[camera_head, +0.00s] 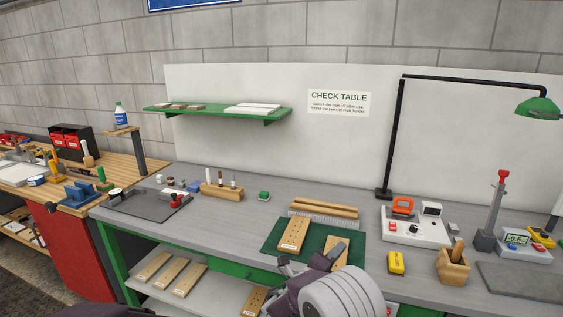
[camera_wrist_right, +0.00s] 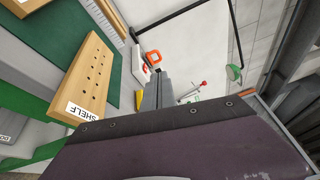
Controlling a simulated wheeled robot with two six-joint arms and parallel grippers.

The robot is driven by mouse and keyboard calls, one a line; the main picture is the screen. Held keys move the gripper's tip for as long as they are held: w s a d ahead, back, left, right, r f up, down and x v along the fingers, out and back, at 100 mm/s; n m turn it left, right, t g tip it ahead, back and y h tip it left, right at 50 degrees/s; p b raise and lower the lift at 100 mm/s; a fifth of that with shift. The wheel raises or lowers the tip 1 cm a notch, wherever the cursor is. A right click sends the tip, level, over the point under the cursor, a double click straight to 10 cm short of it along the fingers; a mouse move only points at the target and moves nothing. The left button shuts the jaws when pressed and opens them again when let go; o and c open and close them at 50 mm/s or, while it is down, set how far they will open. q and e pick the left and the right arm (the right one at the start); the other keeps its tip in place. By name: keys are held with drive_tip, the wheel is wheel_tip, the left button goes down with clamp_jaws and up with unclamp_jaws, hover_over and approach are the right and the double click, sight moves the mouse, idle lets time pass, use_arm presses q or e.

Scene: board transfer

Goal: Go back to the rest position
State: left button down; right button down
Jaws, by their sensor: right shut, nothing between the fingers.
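My right gripper (camera_head: 336,250) is at the bottom centre of the head view, in front of the check table (camera_head: 360,211) and over the near edge of its green mat. In the right wrist view the fingers (camera_wrist_right: 158,82) are together with nothing between them. A wooden board with holes (camera_head: 295,234) lies on the green mat (camera_head: 272,240). A second board (camera_head: 341,262) lies beside it, partly hidden by my gripper. A board labelled SHELF (camera_wrist_right: 88,80) shows close by in the right wrist view, apart from the fingers. My left gripper is not in view.
A black lamp post (camera_head: 399,140) rises behind. Boards (camera_head: 190,279) lie on the lower shelf. The tabletop left of the mat has clear room.

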drive_tip(key=s+d+m+g+p, duration=0.2)
drive_tip(key=s+d+m+g, duration=0.9)
drive_tip(key=s+d+m, duration=0.5)
drive_tip(key=s+a+f+m+g+y, duration=0.1)
drive_tip(key=s+f+m+g+y, duration=0.15)
drive_tip(key=s+m, duration=0.3)
drive_tip(key=s+a+f+m+g+y, duration=0.1)
drive_tip(key=s+a+f+m+y, duration=0.1)
drive_tip(key=s+f+m+y, duration=0.4)
drive_tip(key=a+f+m+t+y, duration=0.1)
drive_tip(key=a+m, duration=0.4)
drive_tip(key=m, duration=0.3)
drive_tip(key=s+a+f+m+t+y, duration=0.1)
drive_tip(key=a+m+y, duration=0.1)
drive_tip(key=a+m, duration=0.3)
drive_tip(key=m, duration=0.3)
drive_tip(key=shift+s+a+f, duration=0.25)
drive_tip(key=shift+a, duration=0.1)
